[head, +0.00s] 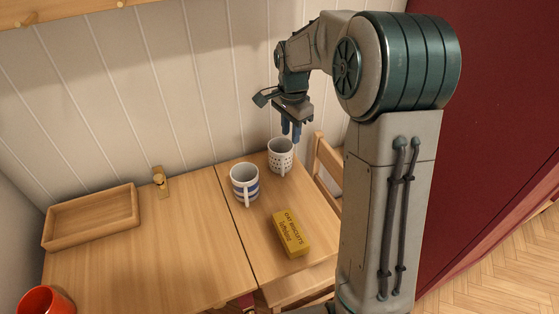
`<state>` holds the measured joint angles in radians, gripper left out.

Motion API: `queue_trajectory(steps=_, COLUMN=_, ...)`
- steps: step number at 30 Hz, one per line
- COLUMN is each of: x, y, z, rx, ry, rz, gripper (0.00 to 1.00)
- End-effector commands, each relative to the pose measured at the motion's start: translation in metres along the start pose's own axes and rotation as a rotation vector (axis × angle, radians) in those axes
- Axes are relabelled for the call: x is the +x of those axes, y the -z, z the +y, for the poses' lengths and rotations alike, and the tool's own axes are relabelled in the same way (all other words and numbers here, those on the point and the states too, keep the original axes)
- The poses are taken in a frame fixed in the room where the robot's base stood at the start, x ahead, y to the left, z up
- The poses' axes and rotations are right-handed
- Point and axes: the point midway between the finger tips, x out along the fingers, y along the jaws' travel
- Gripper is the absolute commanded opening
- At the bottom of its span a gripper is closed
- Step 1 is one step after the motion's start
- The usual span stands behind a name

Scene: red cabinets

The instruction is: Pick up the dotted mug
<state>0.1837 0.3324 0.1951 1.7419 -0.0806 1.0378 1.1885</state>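The dotted mug (280,158) is white with small dark dots and stands upright near the back right of the wooden table. Its handle faces the front. My gripper (291,132) points down just above the mug's rim, slightly to the right of its middle in the picture. Two blue fingers show close together, and nothing is seen held between them. I cannot tell how far apart they are or whether they touch the mug.
A blue-striped mug (243,184) stands just left of the dotted mug. A yellow biscuit box (291,233) lies in front. A wooden tray (91,240), a brass-coloured object (160,182) and an orange mug (45,301) are further left. A wooden chair (327,165) stands at the right edge.

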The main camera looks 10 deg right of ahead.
Motion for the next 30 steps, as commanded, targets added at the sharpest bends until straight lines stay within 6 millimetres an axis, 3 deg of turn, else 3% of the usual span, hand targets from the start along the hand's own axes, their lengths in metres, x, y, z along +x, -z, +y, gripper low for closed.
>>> queue_trajectory(steps=8, x=0.027, y=0.010, z=-0.016, rx=0.105, ry=-0.013, rz=-0.019, gripper=0.29)
queue_trajectory(steps=18, x=0.089, y=0.009, z=-0.016, rx=0.106, ry=-0.014, rz=-0.020, gripper=0.29)
queue_trajectory(steps=30, x=0.126, y=0.006, z=-0.021, rx=0.104, ry=-0.014, rz=-0.020, gripper=0.29)
